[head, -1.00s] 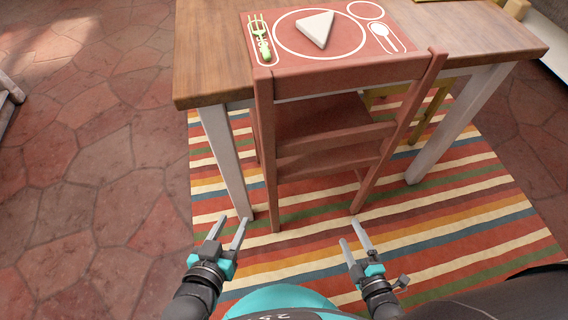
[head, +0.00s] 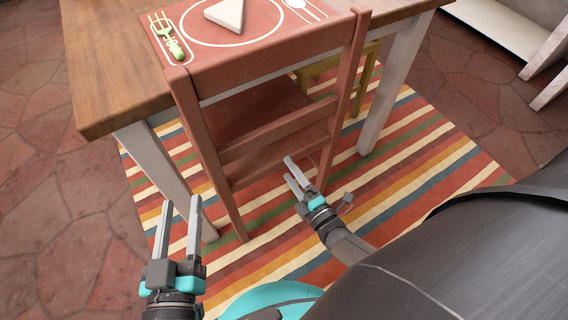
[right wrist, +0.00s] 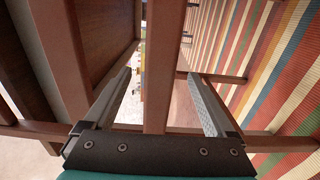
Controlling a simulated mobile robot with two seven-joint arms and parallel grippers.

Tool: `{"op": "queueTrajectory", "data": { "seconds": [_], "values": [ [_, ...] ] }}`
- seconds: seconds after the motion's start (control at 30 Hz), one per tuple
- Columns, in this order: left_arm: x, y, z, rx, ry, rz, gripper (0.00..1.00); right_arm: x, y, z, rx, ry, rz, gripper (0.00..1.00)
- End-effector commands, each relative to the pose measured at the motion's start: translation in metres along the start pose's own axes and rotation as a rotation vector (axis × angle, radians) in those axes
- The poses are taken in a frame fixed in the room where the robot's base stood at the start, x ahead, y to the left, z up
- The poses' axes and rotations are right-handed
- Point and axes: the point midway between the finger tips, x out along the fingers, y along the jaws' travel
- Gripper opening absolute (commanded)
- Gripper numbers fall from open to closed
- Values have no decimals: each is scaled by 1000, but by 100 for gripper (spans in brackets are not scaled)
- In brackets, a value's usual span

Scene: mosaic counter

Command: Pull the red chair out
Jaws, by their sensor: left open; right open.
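The red chair (head: 187,105) stands at the near side of the wooden table (head: 105,75), its back toward me and its seat partly under the tabletop. My right gripper (head: 290,171) is open at the lower part of the chair back, close to the right rear leg. In the right wrist view a red chair bar (right wrist: 162,70) runs between the open fingers of my right gripper (right wrist: 160,88), with a gap showing on both sides. My left gripper (head: 181,203) is open and empty, in front of the left rear leg and apart from the chair back.
A striped rug (head: 400,150) lies under the chair and table. White table legs (head: 395,75) stand on either side of the chair. A yellow wooden seat (head: 365,80) shows beneath the table. A red placemat bears a white triangular piece (head: 226,12). The stone floor at left is clear.

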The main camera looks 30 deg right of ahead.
Motion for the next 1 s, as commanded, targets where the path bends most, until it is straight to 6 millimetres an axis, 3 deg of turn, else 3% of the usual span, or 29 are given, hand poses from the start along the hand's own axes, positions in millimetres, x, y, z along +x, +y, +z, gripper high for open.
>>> {"op": "queueTrajectory", "data": {
  "seconds": [0.1,0.3,0.77,1.0],
  "values": [
    [0,0,0,0,0,0,49,23,1,0,-1,0,1,90],
    [0,0,0,0,-1,-1,49,42,0,0,1,-1,0,90],
    [0,0,0,1,-3,-1,49,49,0,0,1,1,0,90],
    [0,0,0,1,-2,-1,49,49,0,0,1,1,0,65]
  ]
}}
